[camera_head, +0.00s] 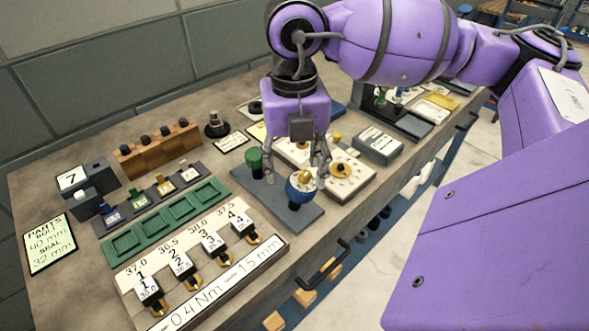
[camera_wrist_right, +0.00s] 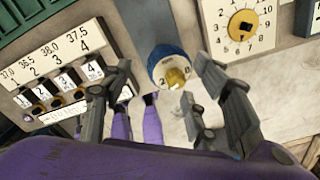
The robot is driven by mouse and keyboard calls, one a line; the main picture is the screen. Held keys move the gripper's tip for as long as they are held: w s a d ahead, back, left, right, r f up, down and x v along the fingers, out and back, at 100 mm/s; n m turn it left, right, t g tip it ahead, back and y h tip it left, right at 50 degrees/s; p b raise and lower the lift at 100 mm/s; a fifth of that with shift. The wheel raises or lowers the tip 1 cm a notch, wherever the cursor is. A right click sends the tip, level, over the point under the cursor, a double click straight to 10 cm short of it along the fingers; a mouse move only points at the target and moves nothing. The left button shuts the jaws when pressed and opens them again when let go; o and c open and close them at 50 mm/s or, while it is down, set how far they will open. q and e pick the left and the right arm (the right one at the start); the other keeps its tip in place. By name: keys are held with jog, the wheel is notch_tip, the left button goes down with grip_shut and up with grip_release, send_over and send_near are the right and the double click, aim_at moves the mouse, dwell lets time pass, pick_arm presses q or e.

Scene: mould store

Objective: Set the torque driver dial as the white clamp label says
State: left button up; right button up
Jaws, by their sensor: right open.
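The torque driver (camera_head: 300,190) stands on a blue-grey plate, with a blue body, a white dial ring and a brass knob on top. The right wrist view shows its white dial and yellow knob (camera_wrist_right: 174,78) from above. My right gripper (camera_head: 297,168) is open just above the driver. In the right wrist view its fingers (camera_wrist_right: 160,92) are apart, one each side of the knob, with no clear contact. My left gripper is out of view.
A white dial box (camera_head: 350,184) with a yellow knob stands close right of the driver. A green cylinder (camera_head: 254,162) stands behind left on the same plate. A green tray (camera_head: 165,222) lies left. A grey box (camera_head: 378,145) stands farther right. The bench's front edge is close.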

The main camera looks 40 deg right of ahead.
jog(key=m, duration=0.4)
jog(key=shift+r+m+p, duration=0.1)
jog(key=shift+m+p, duration=0.2)
jog(key=m, duration=0.4)
jog(key=shift+m+p, duration=0.3)
jog(key=m+p, duration=0.1)
jog(key=m, duration=0.3)
jog(key=shift+m, duration=0.3)
jog(key=m, duration=0.2)
jog(key=shift+m, duration=0.3)
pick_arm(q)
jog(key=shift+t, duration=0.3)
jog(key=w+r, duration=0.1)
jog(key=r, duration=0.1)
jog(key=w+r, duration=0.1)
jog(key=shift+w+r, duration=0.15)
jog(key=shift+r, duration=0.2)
pick_arm(e)
jog(key=shift+m, duration=0.5)
grip_shut()
